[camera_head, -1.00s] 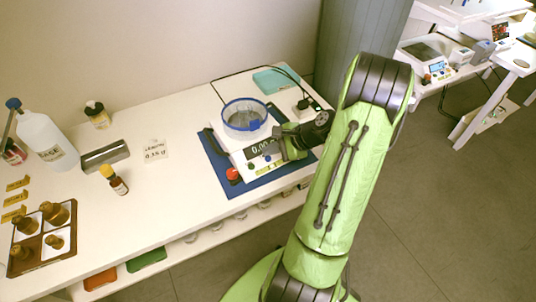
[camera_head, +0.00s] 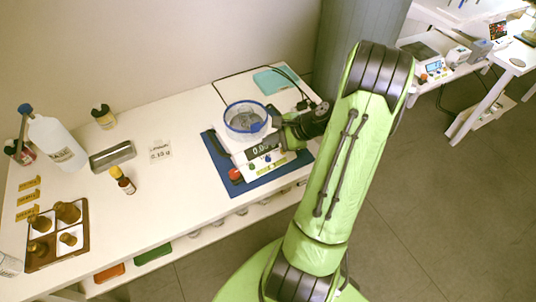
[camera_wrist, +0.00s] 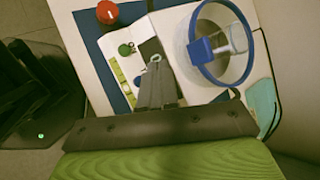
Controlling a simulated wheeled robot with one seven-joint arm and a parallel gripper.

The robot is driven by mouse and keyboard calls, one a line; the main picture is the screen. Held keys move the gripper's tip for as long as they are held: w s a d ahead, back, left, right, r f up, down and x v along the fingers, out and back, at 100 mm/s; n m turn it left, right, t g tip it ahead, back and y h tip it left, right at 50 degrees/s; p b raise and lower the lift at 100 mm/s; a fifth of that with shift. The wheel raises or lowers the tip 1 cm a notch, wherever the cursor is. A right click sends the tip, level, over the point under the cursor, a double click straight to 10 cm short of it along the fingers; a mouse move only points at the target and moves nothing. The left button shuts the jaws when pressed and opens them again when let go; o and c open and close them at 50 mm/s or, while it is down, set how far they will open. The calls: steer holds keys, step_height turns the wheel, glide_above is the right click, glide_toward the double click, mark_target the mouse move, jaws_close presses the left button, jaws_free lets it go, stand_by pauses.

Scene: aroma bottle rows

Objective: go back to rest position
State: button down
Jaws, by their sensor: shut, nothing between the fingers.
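My gripper (camera_wrist: 157,75) is shut and empty, and in the wrist view its fingers point over the scale. In the head view my green arm reaches in from the right and its end is beside the right side of the white scale (camera_head: 248,153). A round clear dish with a blue rim (camera_head: 246,117) stands on the scale, and it also shows in the wrist view (camera_wrist: 238,70). The scale's display reads zeros, partly hidden. A red knob (camera_wrist: 107,12) sits near the scale's front corner. I cannot tell if the fingertips touch the scale.
The scale stands on a blue mat (camera_head: 238,190) on the white bench. A teal pad (camera_head: 275,81) lies behind.

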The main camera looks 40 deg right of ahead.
steer(key=shift+f, duration=0.1)
stand_by(0.6)
steer(key=s+a+r+n+g+h+p, duration=0.15)
steer(key=a+r+n+g+p, duration=0.25)
steer(key=a+r+n, duration=1)
steer(key=s+a+r+n+t+h+p, duration=0.1)
steer(key=s+a+r+n+h+p, duration=0.1)
steer(key=s+a+r+n, duration=0.6)
steer(key=s+a+r, duration=0.1)
steer(key=s+r, duration=0.1)
steer(key=s, duration=0.3)
steer(key=shift+a, duration=0.2)
